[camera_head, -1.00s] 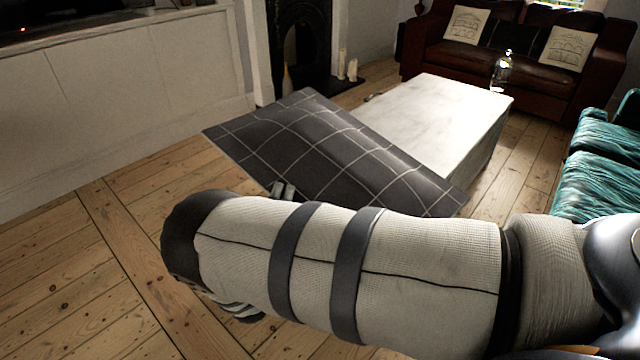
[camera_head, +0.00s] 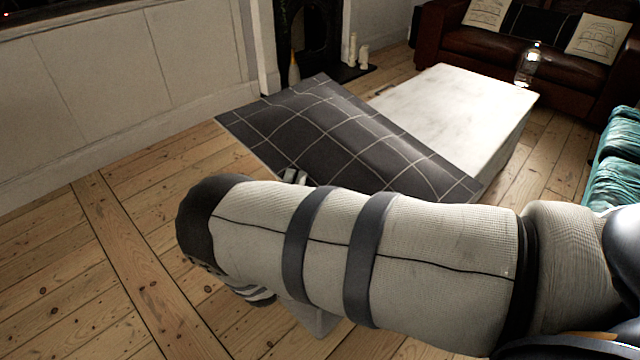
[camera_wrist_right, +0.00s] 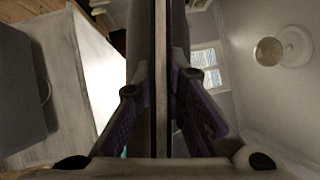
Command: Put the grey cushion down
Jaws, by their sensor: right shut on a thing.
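The grey cushion (camera_head: 340,135) is dark with a grid of thin pale lines. It is tilted and held above the floor, in front of the low white table, and hides part of the table's near side in the head view. My right gripper (camera_head: 295,177) is shut on its near edge; my forearm covers most of the gripper. In the right wrist view the cushion shows edge-on as a narrow strip (camera_wrist_right: 160,60) between the two fingers of the gripper (camera_wrist_right: 160,105). My left gripper is not in view.
The white table (camera_head: 455,100) carries a glass bottle (camera_head: 527,64) at its far right corner. A brown leather sofa (camera_head: 450,45) with cushions stands behind, a teal seat (camera_head: 615,160) at the right. A fireplace and white cabinets line the back left. Floorboards (camera_head: 110,260) at left are clear.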

